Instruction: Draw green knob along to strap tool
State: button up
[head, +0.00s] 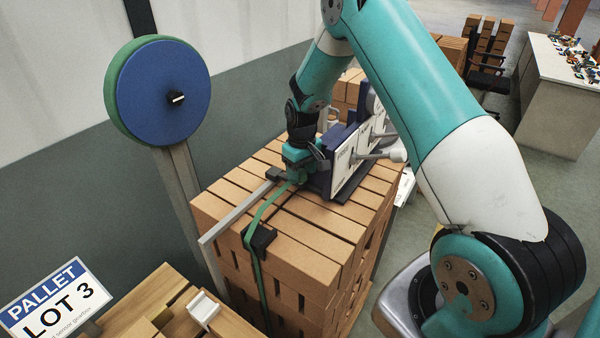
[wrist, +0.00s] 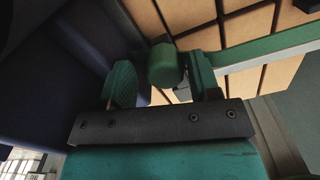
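The green knob (wrist: 165,66) is a short cylinder in the wrist view, between the fingertips of my gripper (wrist: 160,82). A gap shows between it and the left finger; it is close to the right finger, and I cannot tell if they touch. In the head view my gripper (head: 297,172) is low over the brick stack, at the far end of a grey rail (head: 238,212), and hides the knob. The strap tool (head: 346,160), dark blue with white panels, stands just right of my gripper. A green strap (head: 256,222) runs from near the gripper over the stack's front edge.
The brick stack (head: 306,258) lies under the rail and tool. A blue and green reel (head: 160,92) stands on a post at the left. A black corner piece (head: 260,241) sits under the strap. A pallet sign (head: 55,300) is at lower left.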

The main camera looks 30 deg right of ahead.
dwell(0.4)
jog(key=shift+s+a, duration=0.15)
jog(key=shift+a, duration=0.2)
jog(key=a, duration=0.1)
jog(key=s+a, duration=0.1)
jog(key=a, duration=0.1)
jog(key=shift+s+a+r+p, duration=0.2)
jog(key=shift+a+r+p, duration=0.1)
jog(key=shift+p, duration=0.1)
notch_tip(320, 180, up, 17)
jog(key=b, duration=0.5)
jog(key=s+a+n+y+b, duration=0.2)
jog(key=s+a+n+b, duration=0.1)
jog(key=s+a, duration=1.1)
jog(key=s+n, duration=0.1)
jog(key=s, duration=0.2)
jog(key=shift+s+a+r+t+y, duration=0.15)
jog(key=shift+s+r+t+y, duration=0.15)
jog(key=shift+s, duration=0.05)
jog(key=shift+s, duration=0.1)
